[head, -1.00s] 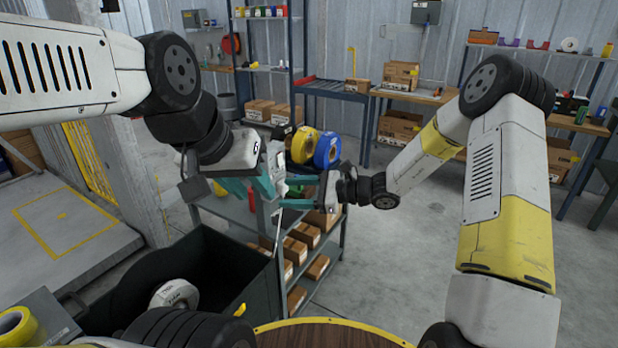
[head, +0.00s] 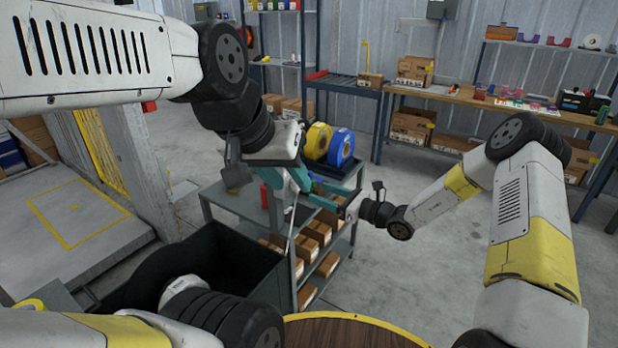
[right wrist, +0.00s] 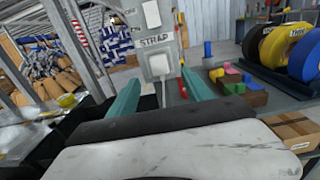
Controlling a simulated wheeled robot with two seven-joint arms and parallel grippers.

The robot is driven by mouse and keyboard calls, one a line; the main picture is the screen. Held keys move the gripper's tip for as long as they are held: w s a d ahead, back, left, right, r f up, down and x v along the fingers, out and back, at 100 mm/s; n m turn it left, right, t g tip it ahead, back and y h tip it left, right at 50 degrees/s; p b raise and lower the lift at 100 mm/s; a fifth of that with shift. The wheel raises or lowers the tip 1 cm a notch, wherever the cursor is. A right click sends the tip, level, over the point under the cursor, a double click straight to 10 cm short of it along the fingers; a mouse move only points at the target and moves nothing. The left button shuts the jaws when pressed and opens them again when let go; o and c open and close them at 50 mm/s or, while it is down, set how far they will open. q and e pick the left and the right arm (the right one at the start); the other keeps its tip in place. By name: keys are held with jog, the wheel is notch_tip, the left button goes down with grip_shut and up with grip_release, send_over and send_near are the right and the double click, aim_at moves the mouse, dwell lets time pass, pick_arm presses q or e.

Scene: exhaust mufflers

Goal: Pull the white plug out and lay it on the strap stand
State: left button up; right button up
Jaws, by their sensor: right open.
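The strap stand's grey plate (right wrist: 156,42), lettered STRAP, rises ahead of my right gripper in the right wrist view. My right gripper (right wrist: 160,92) has its two teal fingers spread, with nothing held between them. In the head view my right gripper (head: 328,192) reaches in over the grey cart from the right. My left gripper (head: 298,178) is close beside it; its fingertips overlap other parts, and I cannot tell whether it is open or shut.
The grey cart (head: 232,203) carries a yellow reel (head: 318,141) and a blue reel (head: 341,147) in a rack, with cartons below. Coloured blocks (right wrist: 236,80) lie right of the stand. A dark bin (head: 235,262) stands in front. Floor right of the cart is clear.

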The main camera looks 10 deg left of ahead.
jog(key=x, duration=0.8)
jog(key=shift+a, duration=0.15)
dwell(0.9)
grip_shut()
jog(key=shift+f, duration=0.1)
jog(key=shift+v, duration=2.95)
